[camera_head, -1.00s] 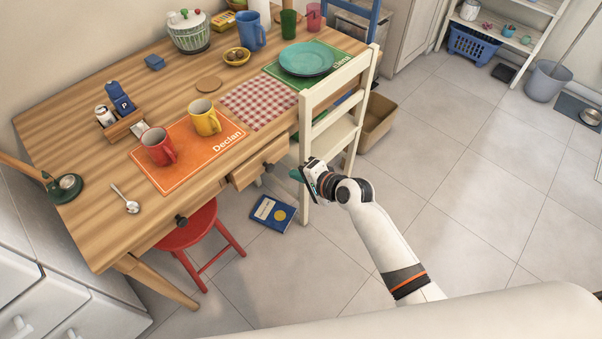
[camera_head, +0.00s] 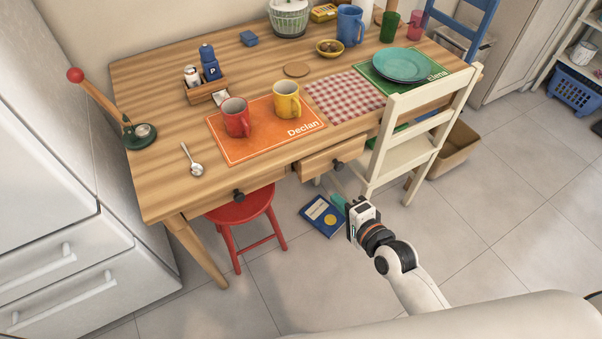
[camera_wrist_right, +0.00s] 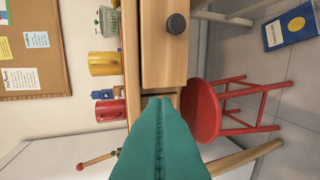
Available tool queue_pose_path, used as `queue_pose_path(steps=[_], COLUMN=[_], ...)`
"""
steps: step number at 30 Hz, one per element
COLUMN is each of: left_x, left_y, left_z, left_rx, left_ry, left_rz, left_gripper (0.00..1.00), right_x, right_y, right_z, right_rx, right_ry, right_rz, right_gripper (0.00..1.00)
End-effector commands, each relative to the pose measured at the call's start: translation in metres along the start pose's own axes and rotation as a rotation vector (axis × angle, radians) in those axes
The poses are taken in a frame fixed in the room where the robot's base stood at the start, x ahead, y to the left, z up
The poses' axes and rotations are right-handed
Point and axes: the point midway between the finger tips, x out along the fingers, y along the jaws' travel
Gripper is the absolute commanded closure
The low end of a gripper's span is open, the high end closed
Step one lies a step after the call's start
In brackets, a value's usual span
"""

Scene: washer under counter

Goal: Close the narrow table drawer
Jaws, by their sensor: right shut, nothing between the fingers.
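The wooden table (camera_head: 165,120) has a narrow drawer (camera_head: 318,163) under its front edge, pulled out part way, with a dark round knob. In the right wrist view, which is turned on its side, the drawer front and knob (camera_wrist_right: 176,23) show at the top. A second drawer with a dark knob (camera_head: 238,195) lies further left and looks flush. My right gripper (camera_head: 340,203) is shut and empty, in front of and apart from the open drawer. Its teal fingers (camera_wrist_right: 160,102) fill the lower middle of the wrist view. My left gripper is not in view.
A cream chair (camera_head: 425,135) stands just right of the open drawer. A red stool (camera_head: 243,208) stands below the table front, and a blue book (camera_head: 322,216) lies on the floor. Mugs, a placemat and plates rest on the tabletop.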

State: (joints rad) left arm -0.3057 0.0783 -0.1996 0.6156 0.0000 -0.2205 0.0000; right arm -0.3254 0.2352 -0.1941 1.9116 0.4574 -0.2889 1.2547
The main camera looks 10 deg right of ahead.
Motion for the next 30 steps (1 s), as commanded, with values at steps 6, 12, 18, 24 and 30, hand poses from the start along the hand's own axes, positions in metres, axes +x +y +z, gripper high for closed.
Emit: queue_pose_path(steps=[6, 12, 18, 24, 30], left_x=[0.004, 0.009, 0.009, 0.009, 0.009], left_y=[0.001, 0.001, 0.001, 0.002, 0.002], left_z=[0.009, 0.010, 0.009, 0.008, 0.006], left_rx=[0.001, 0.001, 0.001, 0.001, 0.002], left_ry=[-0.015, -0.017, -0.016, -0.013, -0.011], left_rz=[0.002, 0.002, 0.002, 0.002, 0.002], left_gripper=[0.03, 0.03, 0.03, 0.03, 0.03], right_x=[0.045, 0.087, 0.115, 0.126, 0.126], right_y=[0.001, 0.001, 0.009, 0.012, 0.012], right_z=[0.000, -0.001, -0.001, -0.001, -0.001], right_rx=[-0.001, -0.001, -0.001, -0.001, -0.001], right_ry=[0.001, 0.001, 0.001, 0.002, 0.002], right_rz=[0.003, 0.001, 0.000, -0.001, -0.001], right_gripper=[1.00, 1.00, 1.00, 1.00, 1.00])
